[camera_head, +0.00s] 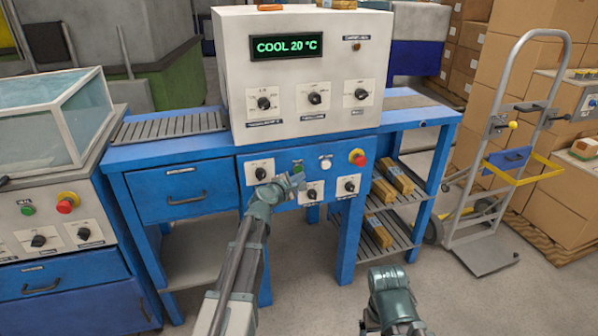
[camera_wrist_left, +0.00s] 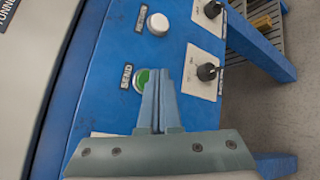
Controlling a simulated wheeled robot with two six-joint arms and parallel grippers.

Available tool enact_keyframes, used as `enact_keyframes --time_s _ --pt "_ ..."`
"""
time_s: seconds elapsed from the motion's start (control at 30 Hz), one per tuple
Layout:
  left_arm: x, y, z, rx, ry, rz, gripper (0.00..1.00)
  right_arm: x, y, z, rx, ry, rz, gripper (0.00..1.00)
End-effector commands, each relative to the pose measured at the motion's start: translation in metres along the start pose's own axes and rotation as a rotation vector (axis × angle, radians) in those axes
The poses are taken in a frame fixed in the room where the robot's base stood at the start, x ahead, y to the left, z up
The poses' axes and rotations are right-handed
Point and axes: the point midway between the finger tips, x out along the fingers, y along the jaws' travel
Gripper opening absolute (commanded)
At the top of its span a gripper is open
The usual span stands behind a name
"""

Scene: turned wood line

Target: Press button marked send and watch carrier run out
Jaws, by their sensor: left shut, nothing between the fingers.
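The green send button (camera_head: 298,168) is on the blue front panel below the white control box. In the left wrist view its label reads SEND, and the green button (camera_wrist_left: 141,80) is partly covered by my fingers. My left gripper (camera_head: 295,181) is shut and empty, with its fingertips just in front of the button. In the left wrist view the shut fingers (camera_wrist_left: 159,88) overlap the button's right part; I cannot tell whether they touch it. My right arm shows at the bottom, but its gripper fingers do not. I cannot make out a carrier.
A white button (camera_head: 326,163) and a red mushroom button (camera_head: 357,158) are to the right on the same panel, with several black knobs around. The display (camera_head: 285,47) reads COOL 20 °C. A roller track (camera_head: 170,127) lies left of the control box. A hand truck (camera_head: 490,200) stands right.

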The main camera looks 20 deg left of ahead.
Motion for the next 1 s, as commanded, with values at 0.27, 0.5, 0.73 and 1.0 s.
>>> enact_keyframes --time_s 0.27,0.5,0.73,1.0 --pt "0.0 0.0 0.0 0.0 0.0 0.0 0.0 0.0 0.0 0.0 0.0 0.0 0.0 0.91" --pt "0.0 0.0 -0.0001 0.0 0.0 0.0 0.0 0.0 0.0 0.0 0.0 0.0 0.0 0.91" --pt "0.0007 0.0006 -0.0005 0.0 0.0 0.0 0.0 0.0 0.0 0.0 0.0 0.0 0.0 0.91" --pt "0.0061 0.0048 -0.0045 0.0 0.0 0.0 0.0 -0.0003 0.0 0.0 0.0 0.0 0.0 0.91"
